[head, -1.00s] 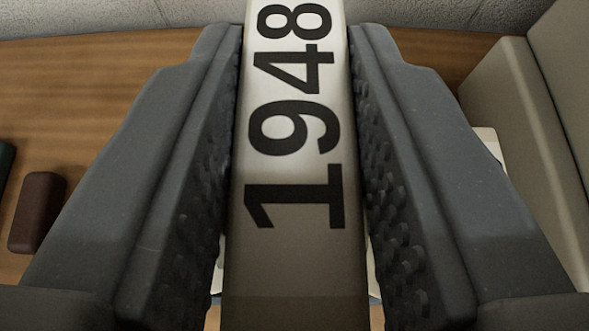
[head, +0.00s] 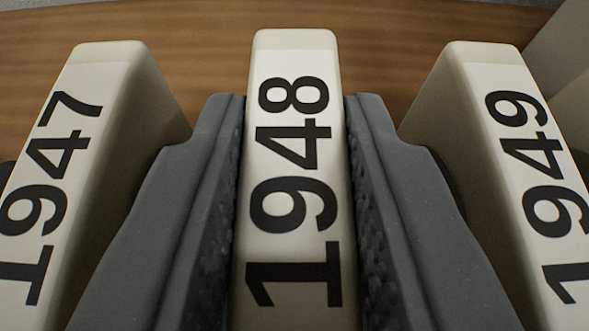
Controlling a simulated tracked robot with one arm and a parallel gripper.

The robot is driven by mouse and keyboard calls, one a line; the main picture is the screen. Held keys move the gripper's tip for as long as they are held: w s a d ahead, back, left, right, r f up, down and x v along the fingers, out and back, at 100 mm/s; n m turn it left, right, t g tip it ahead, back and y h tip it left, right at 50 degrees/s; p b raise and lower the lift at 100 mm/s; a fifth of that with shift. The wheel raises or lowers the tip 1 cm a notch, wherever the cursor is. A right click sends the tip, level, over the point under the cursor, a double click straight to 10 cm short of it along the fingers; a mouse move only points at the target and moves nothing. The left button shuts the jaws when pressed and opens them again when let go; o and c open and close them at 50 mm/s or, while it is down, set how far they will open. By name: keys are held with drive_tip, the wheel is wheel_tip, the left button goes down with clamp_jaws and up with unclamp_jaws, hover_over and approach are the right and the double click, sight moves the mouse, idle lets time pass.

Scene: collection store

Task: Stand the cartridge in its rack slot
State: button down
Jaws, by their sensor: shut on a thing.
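The cream cartridge marked 1948 (head: 293,190) is upright between the two dark grey, studded fingers of my gripper (head: 294,150). The fingers touch it on both sides, and its far end reaches beyond the fingertips. It stands in line between a cartridge marked 1947 (head: 60,165) on the left and one marked 1949 (head: 525,160) on the right. The rack and the bottom of the 1948 cartridge are hidden, so I cannot tell whether it rests in a slot.
The 1947 and 1949 cartridges flank my fingers closely, with narrow gaps on each side. A brown wooden surface (head: 380,40) lies behind them. A beige box-like thing (head: 568,60) stands at the upper right.

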drive_tip(key=c, duration=1.2)
unclamp_jaws()
drive_tip(key=shift+s+r, duration=0.1)
drive_tip(key=p+v, duration=0.2)
drive_tip(key=v, duration=1)
